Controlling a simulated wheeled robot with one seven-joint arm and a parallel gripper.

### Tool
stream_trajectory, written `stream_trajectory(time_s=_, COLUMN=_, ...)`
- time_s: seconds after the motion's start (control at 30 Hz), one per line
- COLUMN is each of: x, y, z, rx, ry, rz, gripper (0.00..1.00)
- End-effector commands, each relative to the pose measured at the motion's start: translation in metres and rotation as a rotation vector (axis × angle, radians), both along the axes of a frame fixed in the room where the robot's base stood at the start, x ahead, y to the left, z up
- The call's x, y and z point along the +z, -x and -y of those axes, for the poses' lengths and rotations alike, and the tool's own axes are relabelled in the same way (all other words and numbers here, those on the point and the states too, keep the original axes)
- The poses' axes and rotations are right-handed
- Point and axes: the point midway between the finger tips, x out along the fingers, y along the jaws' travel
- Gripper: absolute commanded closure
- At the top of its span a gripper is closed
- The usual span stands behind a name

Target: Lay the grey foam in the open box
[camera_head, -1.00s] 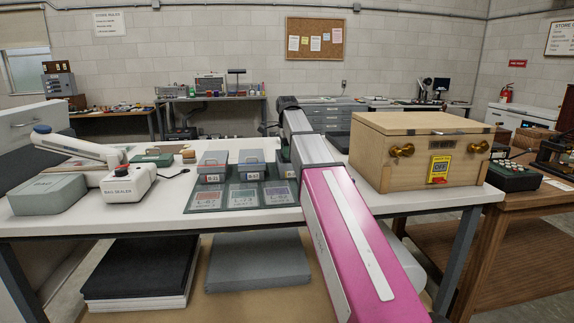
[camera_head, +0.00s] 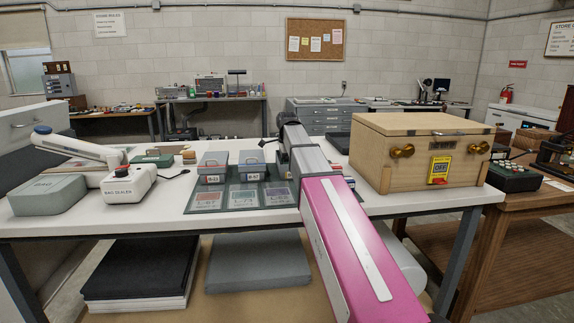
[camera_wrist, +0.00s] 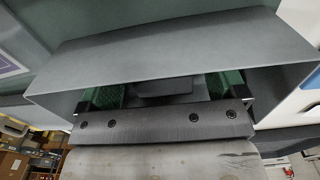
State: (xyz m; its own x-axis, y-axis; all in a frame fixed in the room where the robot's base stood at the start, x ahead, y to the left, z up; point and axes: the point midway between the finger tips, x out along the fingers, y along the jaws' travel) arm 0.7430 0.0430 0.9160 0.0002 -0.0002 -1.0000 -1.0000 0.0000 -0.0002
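The open box (camera_wrist: 170,55) fills the wrist view as a grey wall and rim. On the bench in the head view, that spot is mostly hidden behind my arm. My gripper (camera_wrist: 165,92) reaches down behind this wall, with its green finger pads standing apart inside the rim. A dark grey block (camera_wrist: 165,88), perhaps the grey foam, shows between the pads. I cannot tell whether the pads touch it. In the head view my arm hides the fingers.
A bag sealer (camera_head: 128,186) and grey case (camera_head: 48,194) are further left. A wooden chest (camera_head: 420,150) stands right. Grey slabs (camera_head: 258,262) lie on the shelf below.

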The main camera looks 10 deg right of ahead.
Motion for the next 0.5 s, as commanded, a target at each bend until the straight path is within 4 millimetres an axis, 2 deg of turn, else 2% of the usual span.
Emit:
stream_trajectory(time_s=0.27, x=0.002, y=0.000, z=0.000, rx=0.000, ry=0.000, rz=0.000, gripper=0.10)
stream_trajectory(time_s=0.37, x=0.009, y=0.000, z=0.000, rx=0.000, ry=0.000, rz=0.001, gripper=0.10)
stream_trajectory(time_s=0.5, x=0.029, y=-0.001, z=0.000, rx=0.000, ry=0.000, rz=0.002, gripper=0.10)
